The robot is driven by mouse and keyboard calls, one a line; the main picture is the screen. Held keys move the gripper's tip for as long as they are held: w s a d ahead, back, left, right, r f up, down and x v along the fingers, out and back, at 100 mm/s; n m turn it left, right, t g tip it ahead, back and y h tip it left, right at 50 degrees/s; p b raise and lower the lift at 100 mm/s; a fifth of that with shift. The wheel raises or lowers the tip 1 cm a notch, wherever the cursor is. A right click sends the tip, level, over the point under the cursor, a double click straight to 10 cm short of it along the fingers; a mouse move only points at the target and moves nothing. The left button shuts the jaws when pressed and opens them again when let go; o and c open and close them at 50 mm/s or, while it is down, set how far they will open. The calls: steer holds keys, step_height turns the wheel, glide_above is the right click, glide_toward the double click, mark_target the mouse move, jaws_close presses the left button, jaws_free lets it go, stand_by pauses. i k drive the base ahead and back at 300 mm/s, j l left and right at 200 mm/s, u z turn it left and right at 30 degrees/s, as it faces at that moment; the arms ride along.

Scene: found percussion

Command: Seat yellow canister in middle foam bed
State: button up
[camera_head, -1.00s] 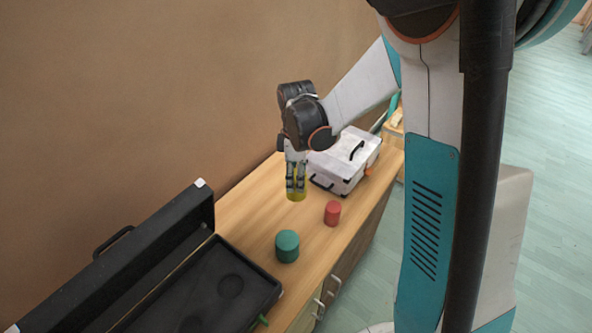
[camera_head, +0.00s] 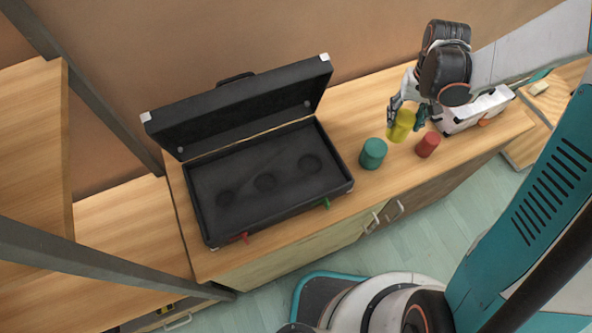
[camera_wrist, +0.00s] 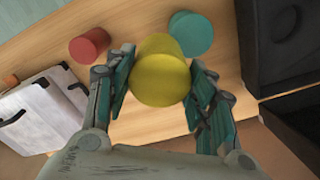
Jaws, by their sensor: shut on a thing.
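The yellow canister (camera_head: 402,126) is between the fingers of my gripper (camera_head: 405,112), at the right part of the counter. In the wrist view the yellow canister (camera_wrist: 160,70) sits between both fingers of my gripper (camera_wrist: 160,85), which is shut on it. I cannot tell whether its base is clear of the counter. The open black case (camera_head: 200,222) stands to the left, its lid raised at the back. Its dark foam holds three round beds in a row, all empty. The middle foam bed (camera_head: 265,182) lies between the other two.
A teal canister (camera_head: 373,153) stands between the case and my gripper. A red canister (camera_head: 427,144) stands just right of the yellow one. A white case (camera_head: 478,110) is at the counter's right end. Red (camera_head: 245,238) and green (camera_head: 326,204) latches stick out at the black case's front.

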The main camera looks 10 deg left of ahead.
mark_target(252, 186)
steer(key=k+u, duration=0.15)
steer(key=u, duration=0.3)
steer(key=k+j+u, duration=0.15)
steer(key=u, duration=0.3)
